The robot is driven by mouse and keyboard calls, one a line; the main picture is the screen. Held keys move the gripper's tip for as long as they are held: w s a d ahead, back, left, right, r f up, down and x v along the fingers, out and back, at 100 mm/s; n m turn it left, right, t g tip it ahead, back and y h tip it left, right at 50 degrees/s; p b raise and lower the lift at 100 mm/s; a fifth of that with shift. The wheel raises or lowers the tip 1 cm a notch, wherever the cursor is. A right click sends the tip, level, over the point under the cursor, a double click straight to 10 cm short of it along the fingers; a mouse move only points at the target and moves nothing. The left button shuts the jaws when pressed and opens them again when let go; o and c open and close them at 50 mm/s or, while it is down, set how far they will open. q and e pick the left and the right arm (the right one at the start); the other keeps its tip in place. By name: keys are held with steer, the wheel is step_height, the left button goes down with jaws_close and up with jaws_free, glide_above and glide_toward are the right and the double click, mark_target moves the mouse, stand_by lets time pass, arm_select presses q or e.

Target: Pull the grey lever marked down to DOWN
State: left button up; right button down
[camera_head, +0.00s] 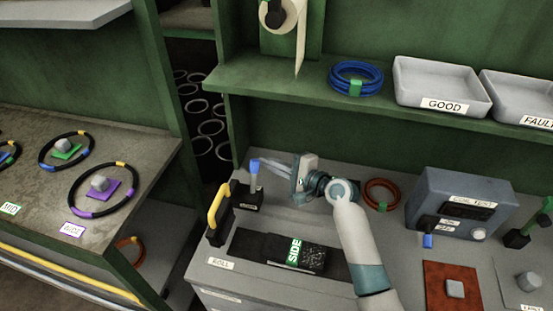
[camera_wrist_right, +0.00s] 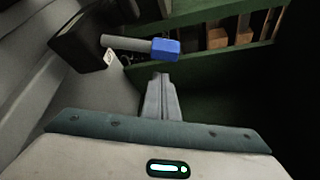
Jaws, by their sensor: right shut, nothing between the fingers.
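A grey lever with a blue tip (camera_head: 254,168) stands upright from a black base (camera_head: 248,196) on the grey bench unit. It also shows in the right wrist view (camera_wrist_right: 130,44), lying across the picture beyond my fingertips. The marking on its base is too small to read. My right gripper (camera_head: 270,164) is shut and empty, just right of the blue tip in the head view. In the right wrist view its closed fingers (camera_wrist_right: 160,80) point toward the blue tip, with a small gap visible between them. My left gripper is not in view.
A yellow handle (camera_head: 216,206) stands left of the lever base. A black roller marked SIDE (camera_head: 312,258) lies in front. A blue-grey box (camera_head: 455,195) and an orange ring (camera_head: 381,194) are to the right. A green shelf (camera_head: 300,92) overhangs behind.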

mark_target(258, 169)
steer(key=shift+s+a+r+p, duration=0.25)
steer(key=shift+s, duration=0.2)
steer(key=shift+s+a+r+p, duration=0.2)
steer(key=shift+s+r+p, duration=0.05)
steer(key=shift+s, duration=0.2)
steer(key=shift+s, duration=0.1)
steer(key=shift+s+a+r+n+t+b, duration=0.15)
steer(key=shift+n+t+b, duration=0.15)
steer(key=shift+b, duration=0.25)
steer(key=s+n+b, duration=0.1)
steer(key=b, duration=0.1)
steer(key=s+n+t+y+b, duration=0.1)
steer(key=n+b, duration=0.1)
steer(key=b, duration=0.1)
steer(key=shift+s+a+r, duration=0.15)
steer(key=shift+s+a, duration=0.15)
steer(key=shift+a, duration=0.05)
steer(key=shift+n+t+y, duration=0.4)
steer(key=shift+n+t, duration=0.1)
steer(key=shift+n, duration=0.3)
steer(key=s, duration=0.1)
steer(key=s+a, duration=0.1)
steer(key=s, duration=0.3)
steer(key=shift+s+a, duration=0.15)
steer(key=shift+a, duration=0.25)
